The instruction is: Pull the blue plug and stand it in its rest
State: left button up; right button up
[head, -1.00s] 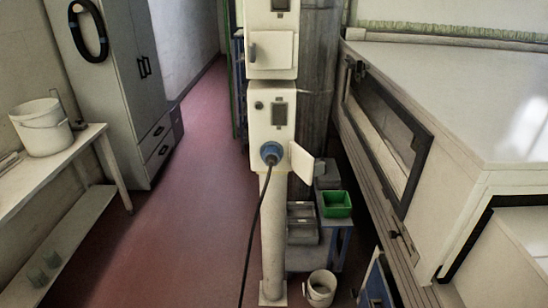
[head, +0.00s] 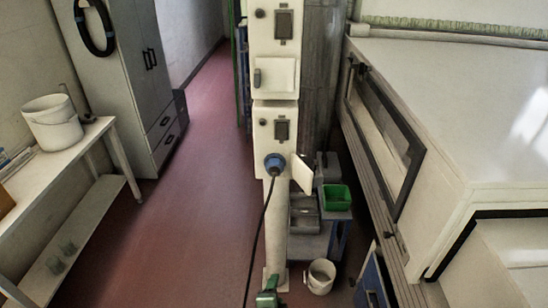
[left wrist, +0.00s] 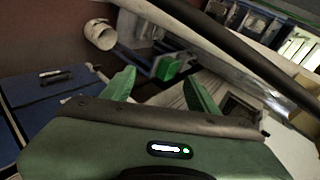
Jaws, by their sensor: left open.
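The blue plug (head: 275,162) sits in the lower white socket box (head: 274,132) on the post. A dark cable (head: 261,222) hangs from the plug towards the floor. A pale flap (head: 302,173) stands out from the box just right of the plug. I cannot make out the plug's rest. My left gripper (head: 267,291) shows green at the bottom edge of the head view, well below the plug and apart from it. In the left wrist view its two green fingers (left wrist: 160,92) are spread with nothing between them. My right gripper is not in view.
A green bin (head: 336,198) stands on a small blue-framed stand right of the post, with a white bucket (head: 320,276) on the floor. A large white machine (head: 450,110) fills the right. A bench with a bucket (head: 53,122) is at left. The red aisle floor (head: 195,190) is clear.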

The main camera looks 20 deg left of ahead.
pick_arm(q)
jog(key=w+r+m+t+y+p, duration=0.1)
jog(key=w+r+t+p, duration=0.2)
jog(key=r, duration=1.6)
jog(key=t+y+p, duration=0.1)
jog(key=t+y, duration=0.2)
send_near(274, 172)
jog(key=shift+w+a+r, duration=0.15)
jog(key=shift+w, duration=0.25)
jog(key=shift+x, duration=4.5)
